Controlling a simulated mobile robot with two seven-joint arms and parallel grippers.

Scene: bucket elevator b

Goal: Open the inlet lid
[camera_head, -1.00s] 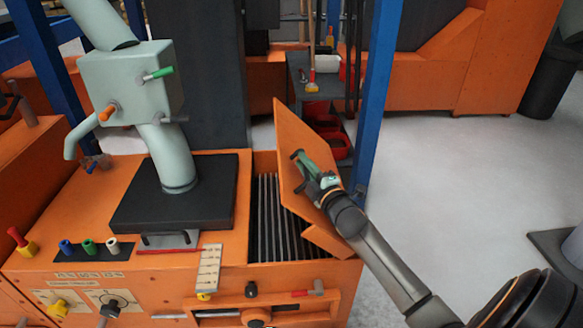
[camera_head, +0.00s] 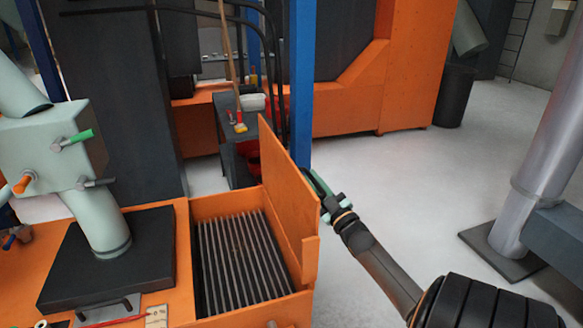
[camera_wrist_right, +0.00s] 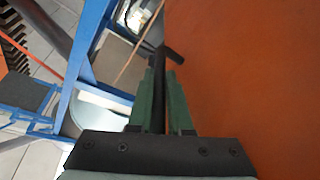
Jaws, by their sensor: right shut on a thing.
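The inlet lid (camera_head: 285,200) is an orange plate standing up steeply along the right edge of the inlet. The inlet opening beneath it is uncovered and shows a grate of dark parallel bars (camera_head: 245,262). My right gripper (camera_head: 316,183) is at the lid's outer, right side, partly hidden behind the lid. In the right wrist view its green fingers (camera_wrist_right: 165,90) are closed around a black bar handle (camera_wrist_right: 158,75) beside the lid's orange face (camera_wrist_right: 245,70). My left gripper is not in view.
A pale green pipe box with levers (camera_head: 55,150) stands on a black plate (camera_head: 120,262) left of the inlet. A blue post (camera_head: 300,130) rises behind the lid. A dark cart (camera_head: 235,150) stands behind. Grey floor to the right is clear up to a metal column (camera_head: 545,150).

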